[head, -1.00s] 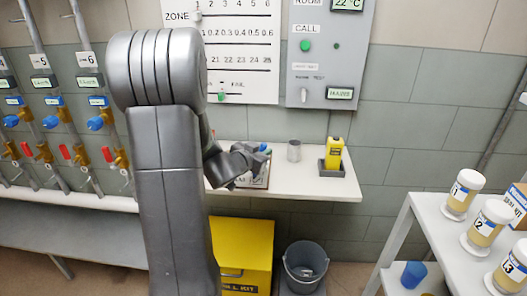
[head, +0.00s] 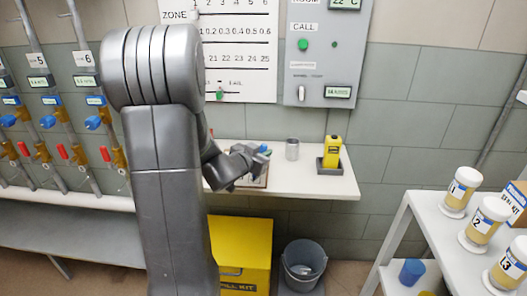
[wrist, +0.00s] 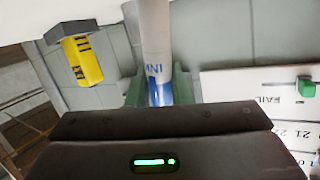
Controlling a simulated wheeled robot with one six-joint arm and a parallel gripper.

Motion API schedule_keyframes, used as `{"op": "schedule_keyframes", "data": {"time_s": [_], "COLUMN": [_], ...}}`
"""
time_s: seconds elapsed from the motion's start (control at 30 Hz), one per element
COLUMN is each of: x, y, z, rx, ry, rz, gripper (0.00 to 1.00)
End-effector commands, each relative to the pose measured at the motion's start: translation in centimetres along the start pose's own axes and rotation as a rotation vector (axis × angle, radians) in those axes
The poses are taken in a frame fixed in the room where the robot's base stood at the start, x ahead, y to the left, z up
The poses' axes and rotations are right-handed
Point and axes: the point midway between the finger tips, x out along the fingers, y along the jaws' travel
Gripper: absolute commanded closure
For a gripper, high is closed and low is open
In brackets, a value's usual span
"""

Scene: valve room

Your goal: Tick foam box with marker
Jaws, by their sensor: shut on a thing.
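My gripper (head: 258,155) is over the white counter, below the wall chart. In the wrist view its green fingers (wrist: 159,88) are shut on a white marker (wrist: 155,40) with a blue band and partly readable lettering. The marker's far end runs out of the top of the wrist view. In the head view a small blue part shows at my gripper. A card or sheet with dark lettering (head: 259,182) is on the counter behind my gripper, mostly covered by it. I cannot make out a box for foam, or whether the marker touches anything.
A grey cup (head: 292,149) and a yellow device (head: 332,152) in a dark holder stand right of my gripper. A yellow kit box (head: 240,250) and a grey bucket (head: 303,265) are below. A white shelf (head: 425,225) with jars is at right; valve pipes are at left.

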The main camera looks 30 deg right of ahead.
Motion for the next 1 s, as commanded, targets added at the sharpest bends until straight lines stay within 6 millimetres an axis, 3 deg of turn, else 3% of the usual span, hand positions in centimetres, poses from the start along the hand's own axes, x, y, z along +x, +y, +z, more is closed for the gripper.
{"op": "schedule_keyframes", "data": {"time_s": [0.5, 1.0], "x": [-0.4, -1.4], "y": [-0.3, -1.0], "z": [0.2, -3.7], "rx": [0.0, 0.0], "ry": [-0.004, -0.001], "rz": [0.0, -0.001], "gripper": [1.0, 1.0]}}
